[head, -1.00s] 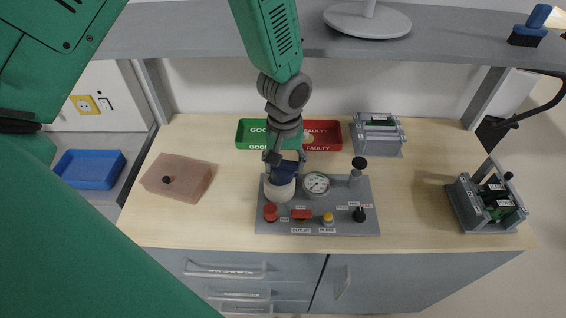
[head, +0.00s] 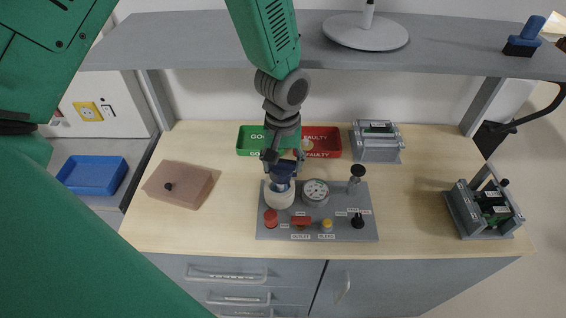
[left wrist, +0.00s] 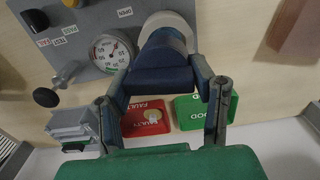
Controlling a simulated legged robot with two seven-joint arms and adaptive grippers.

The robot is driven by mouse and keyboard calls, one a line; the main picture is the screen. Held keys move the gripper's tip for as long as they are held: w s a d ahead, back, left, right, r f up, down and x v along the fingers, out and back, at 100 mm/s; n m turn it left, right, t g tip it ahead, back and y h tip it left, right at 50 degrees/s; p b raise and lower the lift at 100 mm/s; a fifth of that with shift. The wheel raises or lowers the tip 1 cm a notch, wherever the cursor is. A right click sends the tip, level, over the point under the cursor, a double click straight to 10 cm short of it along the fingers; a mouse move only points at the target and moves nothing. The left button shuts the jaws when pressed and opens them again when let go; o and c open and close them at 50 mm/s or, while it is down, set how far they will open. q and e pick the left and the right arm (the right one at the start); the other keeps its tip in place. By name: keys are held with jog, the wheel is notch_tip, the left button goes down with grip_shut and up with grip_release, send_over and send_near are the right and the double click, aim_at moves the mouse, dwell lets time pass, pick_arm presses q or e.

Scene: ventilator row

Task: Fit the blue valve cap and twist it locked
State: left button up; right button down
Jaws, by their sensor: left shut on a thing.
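The dark blue valve cap (head: 284,172) is between the fingers of my left gripper (head: 283,160), which is shut on it. It also shows in the left wrist view (left wrist: 160,76), spanning the space between both fingers. The white round valve port (head: 279,197) stands at the left of the grey panel (head: 340,190). The cap is right at the port's top, and its lower part overlaps the port's opening in the head view. The port also shows behind the cap in the left wrist view (left wrist: 170,24). I cannot tell how deep the cap sits. My right gripper is not in view.
A pressure gauge (head: 315,192) and a black knob (head: 358,170) stand close right of the port. Red and yellow buttons line the panel's front. Green (head: 249,140) and red (head: 325,142) trays lie behind. A grey shelf (head: 200,40) overhangs the bench.

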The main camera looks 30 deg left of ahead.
aim_at(279, 178)
pick_arm(q)
jog(key=shift+r, duration=0.1)
jog(key=shift+a, duration=0.15)
jog(key=shift+c, duration=0.4)
jog(key=shift+a+f+t+h+b, duration=0.15)
jog(key=shift+a+f+h+b, duration=0.15)
jog(key=shift+f, duration=0.35)
jog(key=shift+a+f+t+h+b, duration=0.15)
jog(key=shift+f+h+b, duration=0.25)
jog(key=shift+f, duration=0.25)
jog(key=shift+d+p, duration=0.1)
jog(key=shift+p, duration=0.25)
jog(key=shift+f, duration=0.65)
dwell(0.5)
jog(key=shift+f, duration=0.35)
jog(key=shift+f, duration=0.7)
dwell(0.8)
dwell(0.4)
